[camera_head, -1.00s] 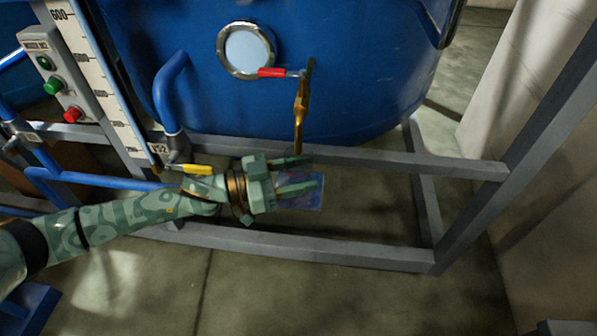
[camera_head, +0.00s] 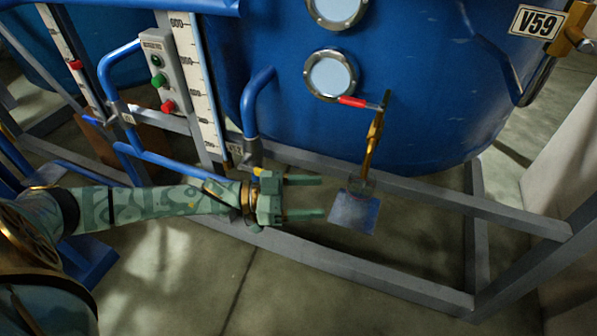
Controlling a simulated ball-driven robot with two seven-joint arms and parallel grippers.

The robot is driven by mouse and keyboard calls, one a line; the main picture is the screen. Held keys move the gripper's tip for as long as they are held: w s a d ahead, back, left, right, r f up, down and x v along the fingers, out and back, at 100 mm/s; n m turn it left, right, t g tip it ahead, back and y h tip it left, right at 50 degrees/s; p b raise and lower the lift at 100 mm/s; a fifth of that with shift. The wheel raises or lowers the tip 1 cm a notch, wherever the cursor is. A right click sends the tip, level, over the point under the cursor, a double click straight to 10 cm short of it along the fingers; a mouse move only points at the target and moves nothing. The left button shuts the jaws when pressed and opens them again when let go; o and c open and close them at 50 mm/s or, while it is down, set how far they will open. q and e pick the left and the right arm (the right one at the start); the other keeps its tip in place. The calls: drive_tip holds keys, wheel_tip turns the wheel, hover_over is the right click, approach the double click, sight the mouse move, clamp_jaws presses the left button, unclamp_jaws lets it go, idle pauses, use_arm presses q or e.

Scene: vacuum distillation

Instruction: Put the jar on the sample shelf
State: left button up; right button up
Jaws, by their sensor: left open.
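The sample shelf (camera_head: 353,214) is a small blue-grey plate below the brass sampling pipe (camera_head: 373,142). A small, dim glass shape that looks like the jar (camera_head: 361,187) is at the back of the shelf, right under the pipe's lower end. It seems upright, but its outline is hard to make out. My left gripper (camera_head: 322,197) is open, with its two green fingers apart and nothing between them. It is left of the shelf and jar, with a small gap in the picture. My right gripper is not in view.
A blue tank (camera_head: 440,100) with a red-handled valve (camera_head: 352,102) stands behind the shelf. Grey frame beams (camera_head: 420,195) run beside and below it. A blue pipe (camera_head: 252,105) and a button box (camera_head: 164,70) are at the left. The floor in front is clear.

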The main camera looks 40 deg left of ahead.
use_arm(q)
drive_tip(key=s+a+f+n+g+y, duration=0.15)
drive_tip(key=s+f+y, duration=0.55)
drive_tip(key=f, duration=0.7)
drive_tip(key=s+a+f+n+y, duration=0.25)
drive_tip(key=s+f+y, duration=0.25)
drive_tip(key=s+f, duration=0.6)
drive_tip(key=s+f+g+y, duration=0.1)
drive_tip(key=s+f+g, duration=0.2)
drive_tip(key=s, duration=0.7)
drive_tip(key=s+d+f+g+y, duration=0.1)
drive_tip(key=s+f+g, duration=0.3)
drive_tip(key=s, duration=0.6)
drive_tip(key=s+d+f+g+y, duration=0.1)
drive_tip(key=s+f+g+y, duration=0.1)
drive_tip(key=s, duration=0.8)
wheel_tip(320, 180, down, 2)
drive_tip(key=shift+s+f+g, duration=0.25)
drive_tip(key=shift+s+g, duration=0.15)
drive_tip(key=shift+g, duration=0.35)
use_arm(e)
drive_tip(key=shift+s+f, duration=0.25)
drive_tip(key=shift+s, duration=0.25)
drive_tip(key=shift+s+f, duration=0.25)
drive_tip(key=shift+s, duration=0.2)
use_arm(q)
drive_tip(key=shift+w, duration=0.1)
